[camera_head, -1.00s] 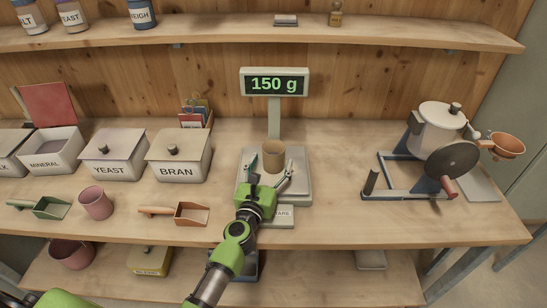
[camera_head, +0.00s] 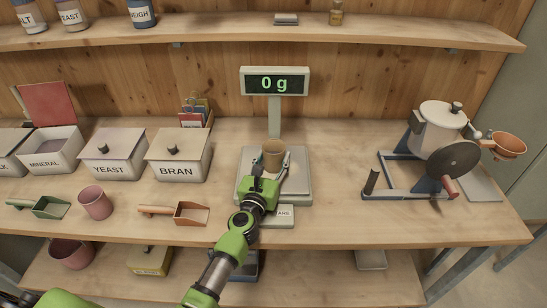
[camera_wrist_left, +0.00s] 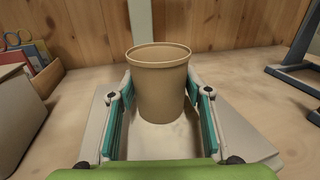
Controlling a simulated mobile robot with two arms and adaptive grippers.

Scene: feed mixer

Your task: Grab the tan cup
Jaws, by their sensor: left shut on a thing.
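The tan cup (camera_head: 273,152) is upright between the fingers of my left gripper (camera_head: 271,163), above the plate of the scale (camera_head: 297,188). In the left wrist view the cup (camera_wrist_left: 160,85) fills the space between the teal finger pads, and my left gripper (camera_wrist_left: 160,102) is shut on it. The scale's display (camera_head: 274,83) reads 0 g. I cannot see clearly how far the cup's base is from the plate. My right gripper is not in view.
The mixer with its crank (camera_head: 440,145) stands to the right. The bran bin (camera_head: 178,160) and yeast bin (camera_head: 112,158) stand to the left. The table between scale and mixer is clear.

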